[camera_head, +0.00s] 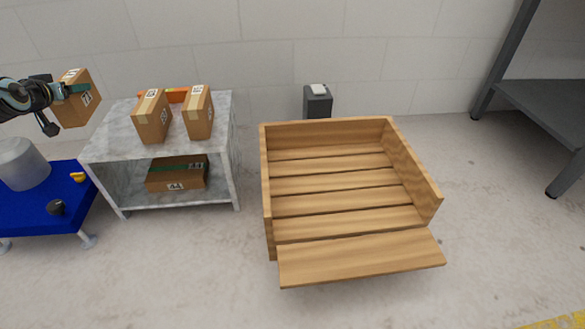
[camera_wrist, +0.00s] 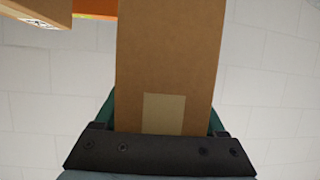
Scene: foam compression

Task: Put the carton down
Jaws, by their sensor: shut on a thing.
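A brown carton (camera_head: 76,104) is held in my gripper (camera_head: 72,88) at the upper left of the head view, raised to the left of the marble shelf unit. In the wrist view the carton (camera_wrist: 170,60) stands between the two fingers, with a pale tape patch on its near face. My gripper is shut on it, and the fingertips are mostly hidden behind it. Two more cartons stand on the shelf unit's top (camera_head: 112,142), a left one (camera_head: 151,118) and a right one (camera_head: 198,112).
An orange object (camera_head: 176,95) sits behind the standing cartons. A wide carton (camera_head: 177,175) lies on the lower shelf. A blue table (camera_head: 30,208) with a grey cylinder (camera_head: 22,165) is at left. A wooden slatted crate (camera_head: 345,190) stands on the floor, with a grey post (camera_head: 317,104) behind.

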